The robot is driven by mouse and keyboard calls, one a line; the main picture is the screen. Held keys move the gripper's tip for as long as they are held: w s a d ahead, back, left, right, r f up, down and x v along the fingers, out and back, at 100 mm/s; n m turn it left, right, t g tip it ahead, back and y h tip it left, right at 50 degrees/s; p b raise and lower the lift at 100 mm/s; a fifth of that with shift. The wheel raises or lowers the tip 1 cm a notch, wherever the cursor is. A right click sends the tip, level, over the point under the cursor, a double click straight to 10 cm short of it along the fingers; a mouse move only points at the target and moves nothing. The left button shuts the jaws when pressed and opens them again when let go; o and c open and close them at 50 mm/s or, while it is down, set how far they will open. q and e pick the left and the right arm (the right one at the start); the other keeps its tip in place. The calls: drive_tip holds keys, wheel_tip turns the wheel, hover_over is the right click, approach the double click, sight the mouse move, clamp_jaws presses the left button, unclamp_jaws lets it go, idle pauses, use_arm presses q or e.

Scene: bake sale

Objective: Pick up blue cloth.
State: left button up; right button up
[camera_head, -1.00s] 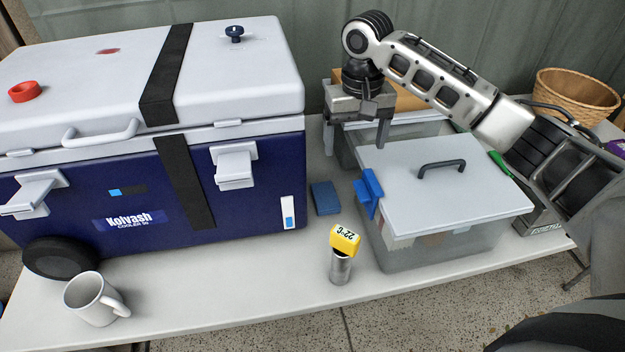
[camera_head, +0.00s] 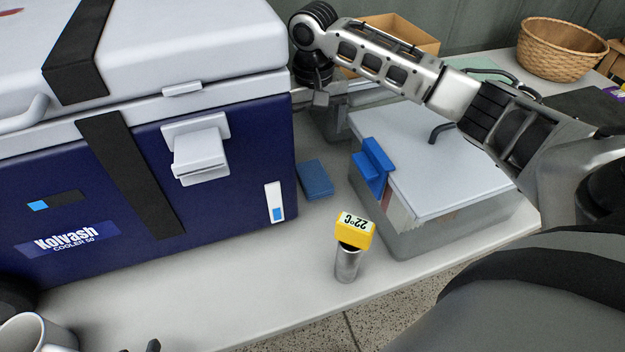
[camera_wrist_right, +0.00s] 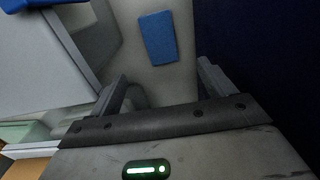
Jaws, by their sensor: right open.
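The blue cloth (camera_head: 314,180) is a small flat blue rectangle lying on the white table, between the cooler and the lidded bin. It also shows in the right wrist view (camera_wrist_right: 157,38), beyond the fingertips. My right gripper (camera_wrist_right: 163,76) is open and empty, with the cloth apart from its fingers. In the head view my right wrist hangs behind the cloth, near the cooler's corner, and the fingers are largely hidden. A small dark tip at the bottom edge of the head view may belong to my left gripper; its state does not show.
The dark blue cooler (camera_head: 230,225) stands left of the cloth. A clear bin with a grey lid (camera_head: 440,165) and blue clip (camera_head: 372,166) stands right. A yellow-topped thermometer (camera_head: 354,233) stands in front. A white mug (camera_head: 38,335) is at lower left. A basket (camera_head: 560,50) is behind.

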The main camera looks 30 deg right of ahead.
drive_tip(key=b, duration=0.1)
hover_over(314, 175)
drive_tip(key=f, duration=0.7)
drive_tip(key=shift+w+d, duration=0.1)
drive_tip(key=shift+w, duration=0.15)
drive_tip(key=shift+s+f+b, duration=0.15)
drive_tip(key=shift+f+b, duration=0.15)
drive_tip(key=shift+f, duration=1.05)
drive_tip(key=shift+s+f+b, duration=0.1)
drive_tip(key=shift+f+b, duration=0.15)
drive_tip(key=shift+f, duration=1.1)
drive_tip(key=c, duration=1.1)
